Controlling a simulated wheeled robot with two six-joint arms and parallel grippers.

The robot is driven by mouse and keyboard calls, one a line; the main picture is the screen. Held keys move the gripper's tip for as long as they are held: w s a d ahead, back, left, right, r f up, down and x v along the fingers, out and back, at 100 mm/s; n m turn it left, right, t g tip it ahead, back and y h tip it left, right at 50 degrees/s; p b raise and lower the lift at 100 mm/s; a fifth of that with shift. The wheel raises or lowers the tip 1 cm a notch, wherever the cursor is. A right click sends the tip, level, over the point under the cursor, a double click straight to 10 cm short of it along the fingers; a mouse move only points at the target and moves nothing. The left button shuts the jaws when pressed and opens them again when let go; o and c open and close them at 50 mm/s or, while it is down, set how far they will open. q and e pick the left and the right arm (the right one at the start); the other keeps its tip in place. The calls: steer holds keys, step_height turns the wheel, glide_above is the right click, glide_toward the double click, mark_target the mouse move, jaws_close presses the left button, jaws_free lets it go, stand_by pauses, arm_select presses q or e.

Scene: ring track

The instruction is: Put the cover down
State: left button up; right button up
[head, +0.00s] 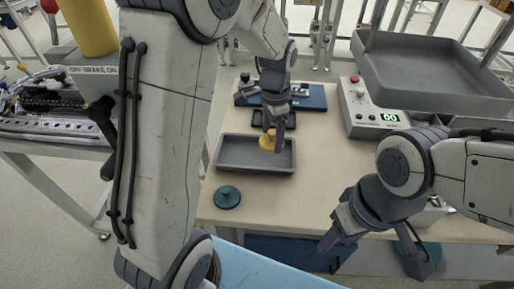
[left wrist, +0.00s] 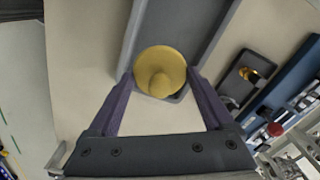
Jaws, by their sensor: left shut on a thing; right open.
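The cover is a round yellow disc with a knob. In the head view the yellow cover (head: 267,142) is at my left gripper (head: 274,138), over the right part of a shallow grey tray (head: 237,167). In the left wrist view the cover (left wrist: 158,62) sits between the two fingertips of my left gripper (left wrist: 160,84), which is shut on it. The tray (left wrist: 205,45) shows behind it; I cannot tell whether the cover touches its floor. My right gripper (head: 338,240) is open and empty, low at the table's front edge.
A teal knobbed disc (head: 227,197) lies on the table (head: 290,200) in front of the tray. A small dark tray (left wrist: 233,80) with a gold piece and a blue fixture (head: 312,98) are behind. A control box (head: 372,115) reading 00 and a large grey bin (head: 430,75) stand right.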

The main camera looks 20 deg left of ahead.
arm_select(q)
glide_above(256, 156)
step_height(256, 156, down, 3)
steer(key=shift+r, duration=0.1)
steer(key=shift+f, duration=1.85)
steer(key=shift+f, duration=0.15)
steer(key=o, duration=1.1)
